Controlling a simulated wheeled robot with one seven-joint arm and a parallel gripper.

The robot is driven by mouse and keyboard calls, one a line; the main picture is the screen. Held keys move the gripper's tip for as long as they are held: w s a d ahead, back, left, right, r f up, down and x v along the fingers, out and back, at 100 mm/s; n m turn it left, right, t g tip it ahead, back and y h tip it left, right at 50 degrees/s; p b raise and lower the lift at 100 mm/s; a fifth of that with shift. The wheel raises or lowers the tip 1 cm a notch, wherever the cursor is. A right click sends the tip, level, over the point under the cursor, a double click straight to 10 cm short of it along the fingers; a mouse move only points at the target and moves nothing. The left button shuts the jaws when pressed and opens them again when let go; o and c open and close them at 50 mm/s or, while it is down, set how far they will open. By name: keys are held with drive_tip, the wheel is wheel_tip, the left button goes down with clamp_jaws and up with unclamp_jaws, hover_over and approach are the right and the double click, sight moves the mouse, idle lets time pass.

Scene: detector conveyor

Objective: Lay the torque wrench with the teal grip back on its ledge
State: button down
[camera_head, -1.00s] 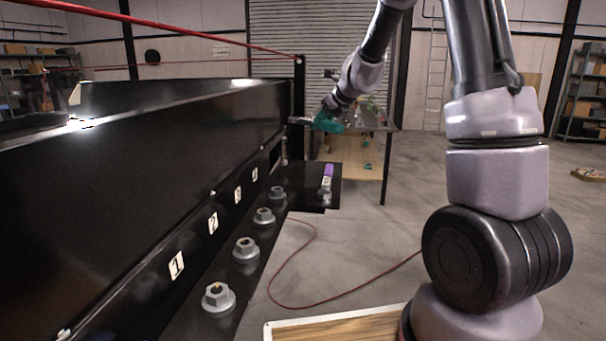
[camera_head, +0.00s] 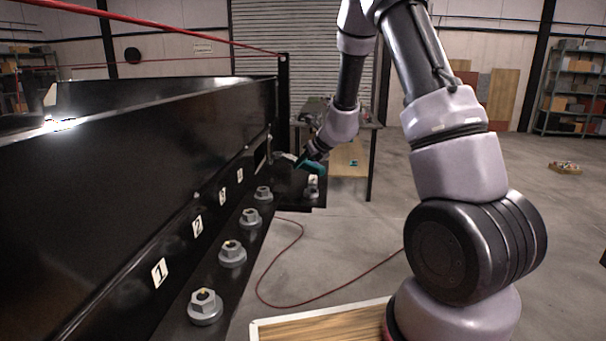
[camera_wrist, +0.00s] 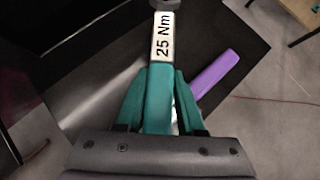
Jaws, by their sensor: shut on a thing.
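My gripper (camera_head: 306,160) is shut on the teal grip of the torque wrench (camera_head: 316,169) and holds it low near the far end of the black ledge (camera_head: 288,190). In the wrist view the wrench (camera_wrist: 158,98) lies between the fingers of my gripper (camera_wrist: 160,78), its "25 Nm" label and metal end pointing away. The dark ledge (camera_wrist: 105,85) shows beneath it; I cannot tell whether they touch. A second wrench with a purple grip (camera_wrist: 217,76) lies to the right, partly hidden by my gripper.
Several large hex bolts (camera_head: 232,253) stand in a row along the black conveyor wall (camera_head: 120,170), beside numbered labels. A table (camera_head: 352,128) stands behind my gripper. A red hose (camera_head: 292,297) lies on the floor.

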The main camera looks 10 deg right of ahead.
drive_tip(key=shift+f, duration=1.8)
